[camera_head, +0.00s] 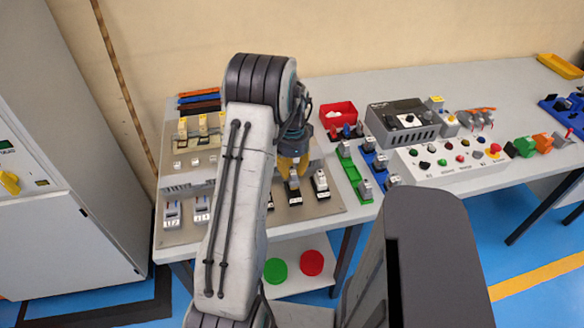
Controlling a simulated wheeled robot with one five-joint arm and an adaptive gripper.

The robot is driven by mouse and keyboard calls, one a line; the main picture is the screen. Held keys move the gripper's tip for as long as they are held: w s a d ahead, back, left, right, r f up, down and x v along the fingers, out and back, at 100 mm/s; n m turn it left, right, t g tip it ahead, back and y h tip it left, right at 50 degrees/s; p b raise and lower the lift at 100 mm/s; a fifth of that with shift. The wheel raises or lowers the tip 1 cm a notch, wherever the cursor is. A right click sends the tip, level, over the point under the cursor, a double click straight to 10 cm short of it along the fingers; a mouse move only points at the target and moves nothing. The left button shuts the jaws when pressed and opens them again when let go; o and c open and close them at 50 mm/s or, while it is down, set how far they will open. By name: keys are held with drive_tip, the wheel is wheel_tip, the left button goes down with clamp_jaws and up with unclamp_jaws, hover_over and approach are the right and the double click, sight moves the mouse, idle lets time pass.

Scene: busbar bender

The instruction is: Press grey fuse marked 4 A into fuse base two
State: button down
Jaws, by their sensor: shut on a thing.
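My gripper (292,168) has yellow-orange fingers and points down over the front right part of the grey panel. It is shut on a small light grey fuse (293,183), mostly hidden by the fingers; its marking cannot be read. The held fuse is right above or touching a black base (295,199) in the front row; I cannot tell whether it is seated. A similar base with a light top (321,186) stands just right. Two grey-white units (173,213) and (202,208) stand at the front left. My arm hides the middle of the row, and base numbers are unreadable.
A red bin (338,114) stands behind and right. Green (349,168) and blue (375,160) strips with small parts lie right of the panel. A control box (403,120) and a button panel (451,158) stand further right. A grey cabinet (60,200) borders the left.

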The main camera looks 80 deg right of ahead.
sight(292, 178)
drive_tip(key=shift+f+b, duration=0.3)
drive_tip(key=shift+f, duration=0.35)
drive_tip(key=shift+f+b, duration=1.25)
drive_tip(key=shift+f, duration=0.15)
idle(1.9)
drive_tip(key=c, duration=1.1)
unclamp_jaws()
drive_tip(key=shift+r, duration=0.2)
wheel_tip(292, 178, up, 12)
drive_tip(key=shift+f, duration=0.1)
